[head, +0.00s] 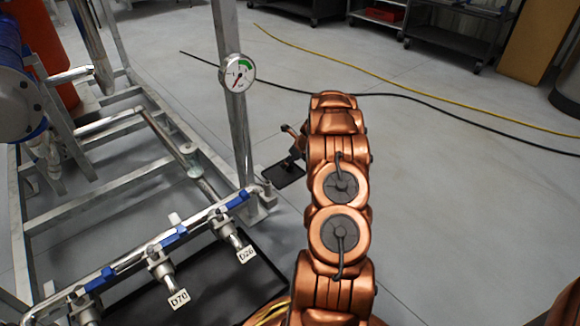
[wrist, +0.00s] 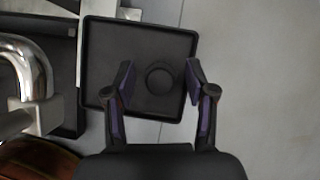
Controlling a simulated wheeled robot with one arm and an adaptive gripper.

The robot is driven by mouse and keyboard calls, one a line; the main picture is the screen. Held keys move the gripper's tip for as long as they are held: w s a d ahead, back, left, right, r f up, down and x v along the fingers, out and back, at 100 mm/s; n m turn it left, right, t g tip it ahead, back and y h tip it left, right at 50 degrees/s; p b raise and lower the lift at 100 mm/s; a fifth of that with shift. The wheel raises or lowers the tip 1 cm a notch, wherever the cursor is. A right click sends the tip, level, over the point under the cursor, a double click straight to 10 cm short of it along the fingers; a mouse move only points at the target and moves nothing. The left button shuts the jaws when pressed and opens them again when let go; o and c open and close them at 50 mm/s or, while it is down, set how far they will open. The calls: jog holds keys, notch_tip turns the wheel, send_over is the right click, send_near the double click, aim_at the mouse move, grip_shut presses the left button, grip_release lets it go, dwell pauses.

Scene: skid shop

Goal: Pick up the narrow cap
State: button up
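A dark round piece (wrist: 160,79), which looks like the narrow cap, lies in a black square tray (wrist: 101,48). Dark on dark, its height is hard to judge. My gripper (wrist: 160,82) is open in the wrist view, with one fingertip on each side of the cap. Both fingers look apart from it, and nothing is held. In the head view the tray (head: 284,178) shows low behind the steel post, left of my copper arm. The cap cannot be made out there, and my arm hides most of the gripper.
A steel post with a pressure gauge (head: 237,72) stands close to the left of my arm. A pipe run with blue-handled valves (head: 174,238) and tags is at lower left. A black and a yellow hose (head: 403,79) cross the floor, which is otherwise open at right.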

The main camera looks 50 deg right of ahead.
jog(key=c, duration=0.8)
jog(key=shift+c, duration=0.2)
notch_tip(320, 180, up, 10)
jog(key=p, duration=0.4)
